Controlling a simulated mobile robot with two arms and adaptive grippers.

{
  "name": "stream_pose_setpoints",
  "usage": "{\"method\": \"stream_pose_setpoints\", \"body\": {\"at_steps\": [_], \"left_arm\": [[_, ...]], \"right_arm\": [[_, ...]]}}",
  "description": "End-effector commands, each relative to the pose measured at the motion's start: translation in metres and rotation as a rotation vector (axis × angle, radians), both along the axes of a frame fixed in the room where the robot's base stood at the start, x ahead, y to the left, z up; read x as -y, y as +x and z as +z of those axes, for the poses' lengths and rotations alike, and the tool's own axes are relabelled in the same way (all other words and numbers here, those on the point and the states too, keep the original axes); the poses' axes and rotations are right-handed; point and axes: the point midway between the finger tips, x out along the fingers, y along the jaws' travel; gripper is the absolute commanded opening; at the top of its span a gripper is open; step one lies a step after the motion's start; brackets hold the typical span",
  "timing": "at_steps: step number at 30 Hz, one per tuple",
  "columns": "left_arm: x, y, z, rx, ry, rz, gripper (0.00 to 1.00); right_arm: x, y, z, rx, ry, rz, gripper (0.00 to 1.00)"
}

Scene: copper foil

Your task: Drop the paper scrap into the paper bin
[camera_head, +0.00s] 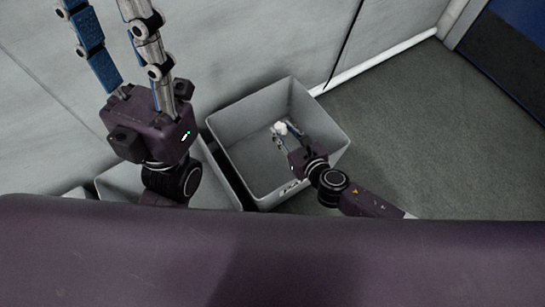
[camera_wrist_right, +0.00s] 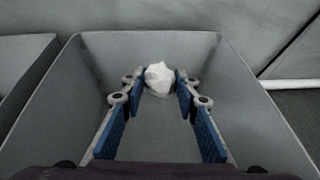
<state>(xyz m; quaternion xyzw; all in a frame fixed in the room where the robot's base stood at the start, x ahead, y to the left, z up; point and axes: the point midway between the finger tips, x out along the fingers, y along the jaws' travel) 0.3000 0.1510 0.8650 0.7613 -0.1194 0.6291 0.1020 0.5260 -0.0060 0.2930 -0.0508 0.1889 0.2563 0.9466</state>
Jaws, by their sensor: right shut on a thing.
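The crumpled white paper scrap (camera_head: 280,128) is between the fingertips of my right gripper (camera_head: 279,133). In the right wrist view the scrap (camera_wrist_right: 159,77) sits at the far end of the blue-padded fingers, and the gripper (camera_wrist_right: 160,82) is shut on it. The scrap and the fingers are over the opening of a grey bin (camera_head: 238,157), whose walls surround them in the right wrist view (camera_wrist_right: 75,90). I cannot read a label marking it as the paper bin. My left gripper (camera_head: 100,8) is at the upper left, fingers apart and empty, tips near or past the top edge.
A second grey bin (camera_head: 226,180) stands directly left of the first, partly hidden by my left arm and body. A pale wall (camera_head: 215,40) rises behind the bins. Dark grey floor (camera_head: 420,130) is clear to the right, with a dark blue panel (camera_head: 515,35) at the upper right.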

Motion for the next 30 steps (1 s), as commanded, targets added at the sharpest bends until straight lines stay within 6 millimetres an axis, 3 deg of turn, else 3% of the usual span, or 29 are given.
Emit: {"method": "stream_pose_setpoints", "body": {"at_steps": [13, 14, 19, 30], "left_arm": [[0.0001, 0.0006, -0.0049, 0.007, 0.001, 0.0, 0.41], [0.0001, 0.0007, -0.0049, 0.006, 0.001, 0.0, 0.41], [0.0003, 0.0007, -0.005, 0.006, 0.001, 0.0, 0.41], [0.0002, 0.0008, -0.0052, 0.004, 0.001, 0.001, 0.41]], "right_arm": [[0.0001, 0.0002, -0.0074, 0.0, 0.0, 0.0, 0.21], [0.0, 0.0001, -0.0074, 0.0, 0.0, 0.0, 0.29], [0.0001, 0.0001, -0.0075, 0.0, 0.0, 0.0, 0.48], [0.0023, -0.0033, -0.0067, -0.001, -0.001, 0.0, 0.49]]}}
